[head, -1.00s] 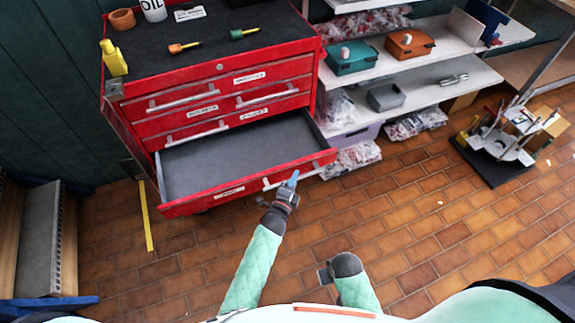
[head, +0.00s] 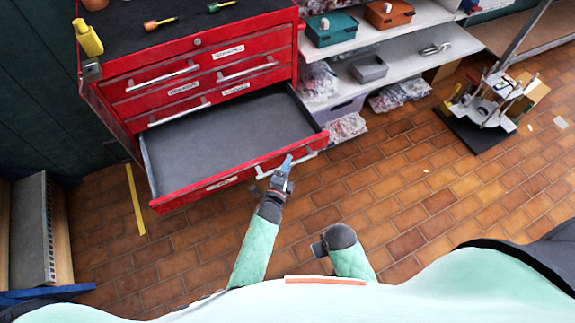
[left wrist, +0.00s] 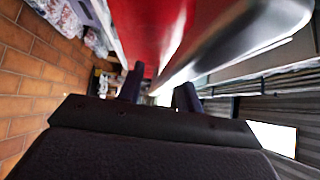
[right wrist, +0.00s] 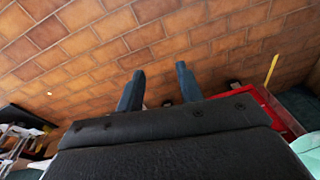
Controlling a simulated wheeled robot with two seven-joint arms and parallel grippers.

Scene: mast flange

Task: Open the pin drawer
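The red drawer cabinet (head: 215,45) stands at the upper left in the head view. Its lowest visible drawer (head: 235,135) is pulled far out, with a grey, empty-looking inside. A small white label (head: 222,183) on its front is too small to read. My left gripper (head: 285,165) is at the silver handle (head: 305,157) on the right part of that front. In the left wrist view the handle (left wrist: 240,55) runs in between the two fingers, so it looks gripped; the contact itself is hidden. My right gripper (head: 320,248) is empty and open, low over the floor.
The drawers above are closed. Shelves (head: 400,60) with bins stand to the right. A dark-based stand (head: 478,128) is on the floor at right. Tiled floor between is clear.

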